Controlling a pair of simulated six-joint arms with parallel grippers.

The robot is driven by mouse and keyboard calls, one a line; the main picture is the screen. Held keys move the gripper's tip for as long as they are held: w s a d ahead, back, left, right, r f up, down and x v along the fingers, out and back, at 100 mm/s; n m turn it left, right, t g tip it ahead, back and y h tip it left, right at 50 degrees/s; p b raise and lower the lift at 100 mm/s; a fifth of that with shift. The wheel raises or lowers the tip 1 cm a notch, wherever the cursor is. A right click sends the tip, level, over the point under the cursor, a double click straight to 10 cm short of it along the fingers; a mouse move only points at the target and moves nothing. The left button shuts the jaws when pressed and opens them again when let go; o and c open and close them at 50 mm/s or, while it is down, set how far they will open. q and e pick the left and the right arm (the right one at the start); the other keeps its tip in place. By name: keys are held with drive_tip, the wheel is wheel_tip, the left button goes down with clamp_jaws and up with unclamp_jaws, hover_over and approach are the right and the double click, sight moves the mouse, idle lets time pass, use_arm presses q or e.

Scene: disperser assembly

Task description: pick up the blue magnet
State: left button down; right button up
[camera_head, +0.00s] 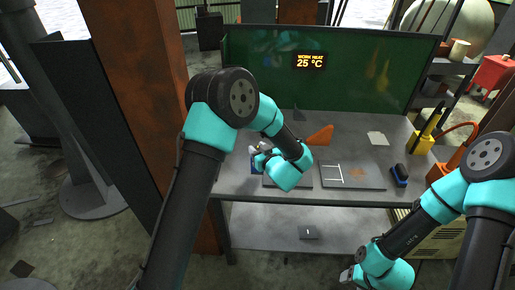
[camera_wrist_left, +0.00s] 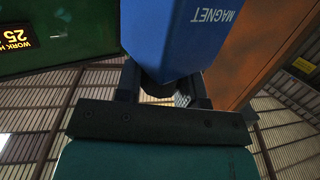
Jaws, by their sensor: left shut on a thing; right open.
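The blue magnet (camera_wrist_left: 180,35), lettered MAGNET, fills the upper middle of the left wrist view. My left gripper (camera_wrist_left: 163,88) is shut on it, with one dark finger on each side. In the head view the left gripper (camera_head: 259,160) is over the left part of the workbench, small and partly hidden by its own wrist; a bit of blue shows there. My right gripper (camera_head: 346,275) is low at the bottom right, in front of the bench and away from the magnet. It is open, with its fingers barely visible.
The grey workbench (camera_head: 240,185) has a green back panel (camera_head: 270,70) with a temperature display. A dark plate (camera_head: 350,177) with white marks, a blue-and-black item (camera_head: 400,174), an orange wedge (camera_head: 320,136) and a yellow tool holder (camera_head: 421,142) are on it. A rusty column (camera_head: 140,70) stands left.

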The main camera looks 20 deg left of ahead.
use_arm(q)
drive_tip(key=s+d+r, duration=0.1)
drive_tip(key=s+d, duration=0.2)
drive_tip(key=s, duration=1)
drive_tip(key=shift+d+r, duration=0.2)
drive_tip(key=shift+d, duration=0.15)
